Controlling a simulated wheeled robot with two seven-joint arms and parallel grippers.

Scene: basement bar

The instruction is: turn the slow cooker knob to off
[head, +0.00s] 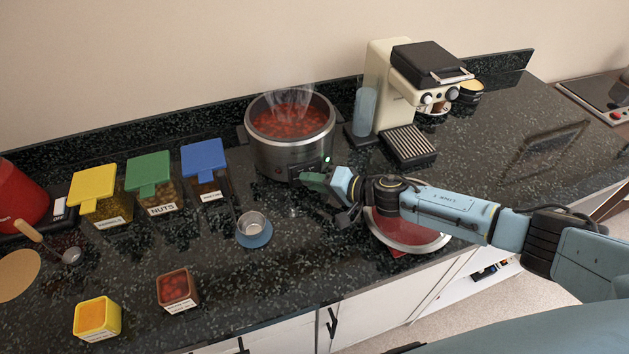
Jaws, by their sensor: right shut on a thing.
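The slow cooker (270,158) is a round metal pot at the back of the counter, full of steaming red food. My right arm reaches in from the right, and my right gripper (312,178) is at the cooker's front right side, shut on the knob there. The gripper hides most of the knob, so its setting cannot be read. My left gripper is not in view.
A cream coffee machine (385,85) stands right of the cooker. Lidded jars (152,190) stand to the left. A small cup on a blue saucer (256,238) sits in front.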

